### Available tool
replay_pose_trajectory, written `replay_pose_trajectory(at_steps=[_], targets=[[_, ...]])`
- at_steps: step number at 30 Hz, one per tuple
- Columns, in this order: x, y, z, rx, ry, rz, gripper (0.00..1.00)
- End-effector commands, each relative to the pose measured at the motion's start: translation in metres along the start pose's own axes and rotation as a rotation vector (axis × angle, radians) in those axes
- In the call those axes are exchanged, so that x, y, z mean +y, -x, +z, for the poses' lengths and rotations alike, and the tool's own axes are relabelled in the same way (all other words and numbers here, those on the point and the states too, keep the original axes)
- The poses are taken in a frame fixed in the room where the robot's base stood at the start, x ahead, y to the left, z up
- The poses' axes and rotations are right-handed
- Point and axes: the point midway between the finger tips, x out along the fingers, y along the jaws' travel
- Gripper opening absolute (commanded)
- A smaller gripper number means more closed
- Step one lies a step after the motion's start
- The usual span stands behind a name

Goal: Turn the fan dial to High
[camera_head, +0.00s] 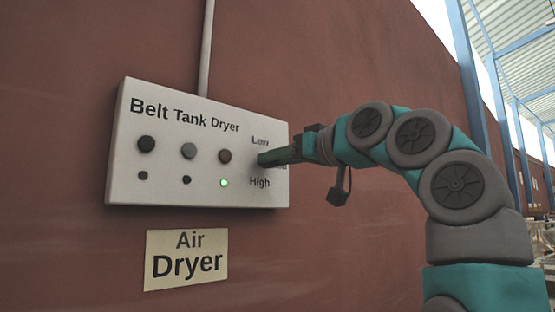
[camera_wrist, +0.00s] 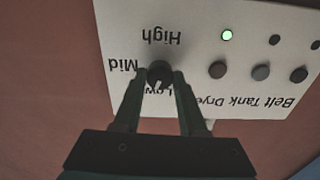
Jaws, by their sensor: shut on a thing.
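The fan dial (camera_wrist: 159,70) is a dark round knob on the white control panel, ringed by the labels Low, Mid and High. My gripper (camera_wrist: 160,76) is shut on the dial, one finger on each side of it, in the wrist view, which shows the panel upside down. A small pale mark on the dial seems to face the Low label, but it is too small to be sure. In the head view my gripper (camera_head: 266,158) reaches the panel from the right, covering most of the dial and part of the Mid label.
The panel (camera_head: 120,175), titled Belt Tank Dryer, is on a reddish wall. Several dark and grey knobs and small lights sit left of the dial; one light (camera_head: 224,183) glows green. An Air Dryer sign (camera_head: 186,262) is below. A conduit (camera_head: 206,45) runs up from the panel.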

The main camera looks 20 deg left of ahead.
Motion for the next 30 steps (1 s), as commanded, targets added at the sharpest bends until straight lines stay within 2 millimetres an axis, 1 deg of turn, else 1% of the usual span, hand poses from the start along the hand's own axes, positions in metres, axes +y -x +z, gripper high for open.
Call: replay_pose_trajectory(at_steps=[1, 12, 24, 30], targets=[[-0.0002, 0.0013, -0.0025, 0.006, -0.003, 0.001, 0.00], [-0.0024, 0.0016, -0.0039, 0.009, -0.025, -0.002, 0.00], [-0.0004, 0.0027, -0.0056, 0.011, -0.048, 0.000, 0.00], [0.0012, 0.0020, -0.0023, 0.005, -0.055, 0.003, 0.00]])
